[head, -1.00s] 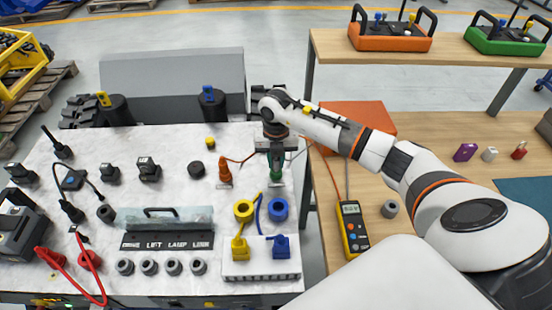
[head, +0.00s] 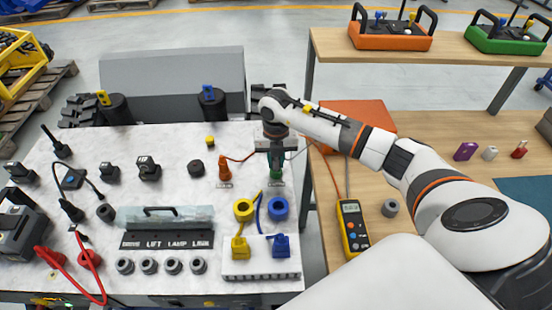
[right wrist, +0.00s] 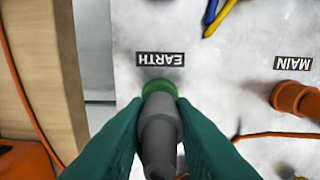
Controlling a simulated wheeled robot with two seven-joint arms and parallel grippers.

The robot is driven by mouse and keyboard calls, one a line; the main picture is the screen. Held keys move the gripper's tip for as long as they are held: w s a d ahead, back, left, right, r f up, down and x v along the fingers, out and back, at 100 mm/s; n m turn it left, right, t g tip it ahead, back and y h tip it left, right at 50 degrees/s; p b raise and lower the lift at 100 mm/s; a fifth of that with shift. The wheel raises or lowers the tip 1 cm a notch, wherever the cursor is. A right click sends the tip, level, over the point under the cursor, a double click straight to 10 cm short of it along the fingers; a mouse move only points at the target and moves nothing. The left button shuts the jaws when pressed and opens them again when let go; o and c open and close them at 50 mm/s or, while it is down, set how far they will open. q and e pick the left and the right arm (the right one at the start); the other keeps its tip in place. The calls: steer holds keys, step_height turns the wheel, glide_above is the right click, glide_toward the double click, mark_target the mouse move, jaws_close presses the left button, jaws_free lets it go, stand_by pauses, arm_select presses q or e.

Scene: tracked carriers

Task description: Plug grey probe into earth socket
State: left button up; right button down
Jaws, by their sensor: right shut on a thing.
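The grey probe (right wrist: 158,130) is held upright between the green-padded fingers of my right gripper (right wrist: 160,150). The earth socket (right wrist: 162,88) is a green ring on the pale bench top, beside a black EARTH label (right wrist: 160,59). In the right wrist view the probe's front end overlaps the socket and hides its opening; I cannot tell how deep it sits. In the head view my right gripper (head: 276,147) is directly above the green socket (head: 276,174), shut on the probe. My left gripper is not in view.
The orange main socket (head: 224,171) stands just left of the earth socket, with an orange cable nearby. Yellow (head: 243,210) and blue (head: 278,208) rings are in front. A yellow multimeter (head: 352,228) lies on the wooden table to the right, its leads running towards my gripper.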

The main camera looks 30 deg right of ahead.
steer(key=shift+f, duration=0.35)
steer(key=c, duration=1.1)
jaws_free()
steer(key=shift+c, duration=0.2)
steer(key=shift+r, duration=0.15)
